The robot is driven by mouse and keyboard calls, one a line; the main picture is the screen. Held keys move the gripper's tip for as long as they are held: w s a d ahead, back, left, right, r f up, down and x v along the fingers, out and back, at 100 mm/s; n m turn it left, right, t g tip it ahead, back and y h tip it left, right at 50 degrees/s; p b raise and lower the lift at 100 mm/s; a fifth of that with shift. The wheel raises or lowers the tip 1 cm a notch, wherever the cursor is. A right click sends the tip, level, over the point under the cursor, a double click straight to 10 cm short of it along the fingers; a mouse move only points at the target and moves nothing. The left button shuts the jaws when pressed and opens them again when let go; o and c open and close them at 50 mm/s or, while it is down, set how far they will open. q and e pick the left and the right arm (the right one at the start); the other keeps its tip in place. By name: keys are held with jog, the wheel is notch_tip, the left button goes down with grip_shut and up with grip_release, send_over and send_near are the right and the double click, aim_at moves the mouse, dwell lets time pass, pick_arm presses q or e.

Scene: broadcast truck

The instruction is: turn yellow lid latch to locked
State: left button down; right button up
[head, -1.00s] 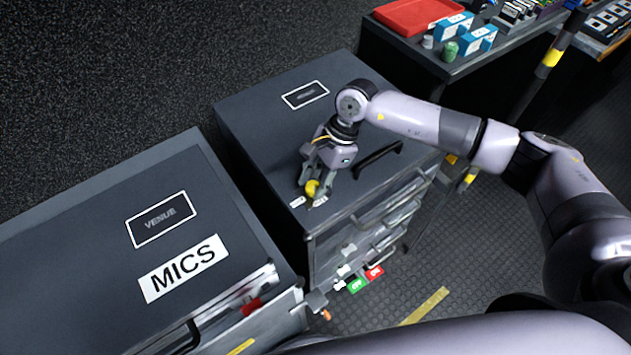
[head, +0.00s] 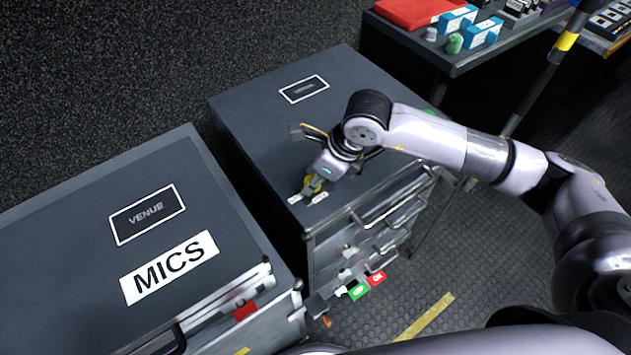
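The yellow lid latch (head: 308,182) is on the near left corner of the dark grey case lid (head: 262,125), mostly hidden by my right gripper. Two small white labels, the left label (head: 294,199) and the right label (head: 320,197), lie just in front of it; their print is too small to read. My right gripper (head: 312,187) points down at the latch, with its fingers close around the yellow part, and appears shut on it. Which way the latch points is hidden. My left gripper is out of view.
A second case marked MICS (head: 170,266) stands at the left, across a narrow gap. Red and green tags (head: 359,291) hang at the case's front. A bench with a red tray (head: 412,12) and small boxes stands at the back right. Patterned floor lies in front.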

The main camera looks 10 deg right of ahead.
jog(key=shift+m+t+h+b, duration=0.6)
jog(key=shift+m+b, duration=0.85)
jog(key=shift+m, duration=0.65)
jog(key=o, duration=1.1)
jog(key=shift+o, duration=0.2)
jog(key=shift+s, duration=0.1)
jog(key=shift+r, duration=0.2)
jog(key=v, duration=1.1)
jog(key=shift+r, duration=0.3)
jog(key=shift+s, duration=0.1)
